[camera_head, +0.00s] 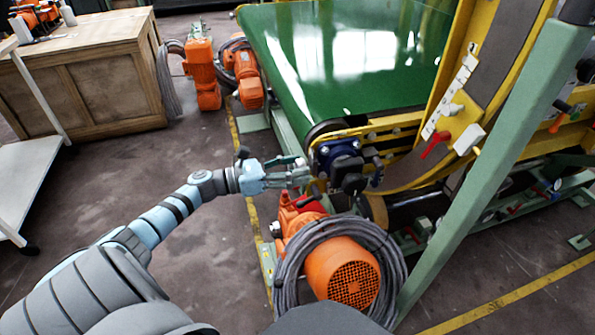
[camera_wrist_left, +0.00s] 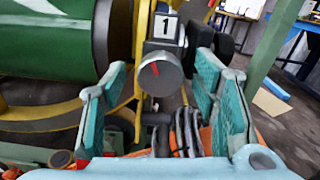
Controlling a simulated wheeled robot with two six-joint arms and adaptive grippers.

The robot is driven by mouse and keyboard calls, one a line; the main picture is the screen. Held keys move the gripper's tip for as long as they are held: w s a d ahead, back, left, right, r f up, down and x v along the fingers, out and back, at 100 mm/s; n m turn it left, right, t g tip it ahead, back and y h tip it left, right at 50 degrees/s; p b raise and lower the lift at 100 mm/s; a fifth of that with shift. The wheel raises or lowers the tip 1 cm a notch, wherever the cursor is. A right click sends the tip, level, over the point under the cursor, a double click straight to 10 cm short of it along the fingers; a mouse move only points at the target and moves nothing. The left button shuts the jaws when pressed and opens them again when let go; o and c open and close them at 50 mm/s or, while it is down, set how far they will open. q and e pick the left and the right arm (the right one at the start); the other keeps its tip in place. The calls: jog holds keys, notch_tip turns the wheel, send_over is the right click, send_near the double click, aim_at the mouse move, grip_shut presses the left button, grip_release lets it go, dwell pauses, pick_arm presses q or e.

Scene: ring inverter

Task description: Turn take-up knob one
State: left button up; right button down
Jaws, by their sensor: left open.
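Take-up knob one (camera_wrist_left: 158,73) is a dark grey round knob with a red mark, under a white label (camera_wrist_left: 165,28) reading 1. In the left wrist view it sits between and beyond the two teal fingers of my left gripper (camera_wrist_left: 160,100). The fingers are apart, with space visible on both sides of the knob. In the head view my left gripper (camera_head: 303,172) reaches from the left to the blue and black fitting (camera_head: 340,160) at the conveyor's end. The knob is hard to make out there. My right gripper is not in view.
An orange motor (camera_head: 342,272) with coiled grey cable lies below the gripper. A green post (camera_head: 490,170) slants up on the right. The green conveyor belt (camera_head: 345,50) lies behind. A red lever (camera_head: 435,147) is on the yellow frame.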

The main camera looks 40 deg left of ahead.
pick_arm(q)
jog(key=shift+w+d, duration=0.25)
jog(key=shift+w, duration=0.15)
jog(key=c, duration=1.2)
jog(key=shift+n, duration=0.4)
